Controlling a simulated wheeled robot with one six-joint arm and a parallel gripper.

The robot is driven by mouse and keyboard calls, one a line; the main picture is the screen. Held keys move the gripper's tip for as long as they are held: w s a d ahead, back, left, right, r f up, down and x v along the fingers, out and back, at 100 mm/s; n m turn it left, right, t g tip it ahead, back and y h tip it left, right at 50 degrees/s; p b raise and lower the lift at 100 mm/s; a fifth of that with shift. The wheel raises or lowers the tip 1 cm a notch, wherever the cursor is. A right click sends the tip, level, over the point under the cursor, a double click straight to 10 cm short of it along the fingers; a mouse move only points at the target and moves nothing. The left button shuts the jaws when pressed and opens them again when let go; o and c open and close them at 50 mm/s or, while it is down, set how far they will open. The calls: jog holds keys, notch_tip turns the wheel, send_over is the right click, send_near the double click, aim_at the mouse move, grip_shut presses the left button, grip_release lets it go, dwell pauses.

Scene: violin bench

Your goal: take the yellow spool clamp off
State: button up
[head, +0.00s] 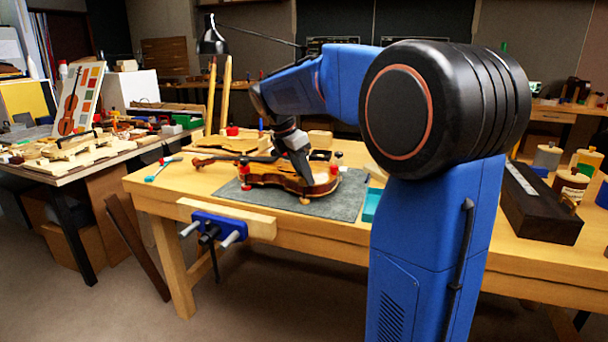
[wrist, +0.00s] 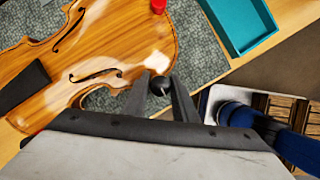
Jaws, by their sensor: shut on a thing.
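The violin body (head: 270,179) lies on a grey mat on the bench, and it fills the upper left of the wrist view (wrist: 95,55). At its near edge a small yellow-orange spool end (head: 305,201), which looks like part of the yellow spool clamp, shows below the rim. My gripper (head: 303,178) is over that edge. In the wrist view my gripper (wrist: 160,88) is shut on a dark round knob with a thin pale rod, apparently the clamp's top. The fingers hide most of the clamp, so I cannot tell whether it still touches the violin.
Red clamps (head: 337,158) stand around the violin; one also shows in the wrist view (wrist: 158,6). A teal tray (head: 372,205) lies right of the grey mat (head: 345,198). A blue vise (head: 217,226) is on the bench front. A lamp (head: 212,40) stands behind.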

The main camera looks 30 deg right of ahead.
jog(key=shift+s+a, duration=0.5)
jog(key=shift+a, duration=0.2)
dwell(1.1)
jog(key=shift+s+a, duration=0.55)
jog(key=shift+a, duration=0.1)
jog(key=shift+r, duration=0.1)
notch_tip(320, 180, up, 7)
dwell(1.1)
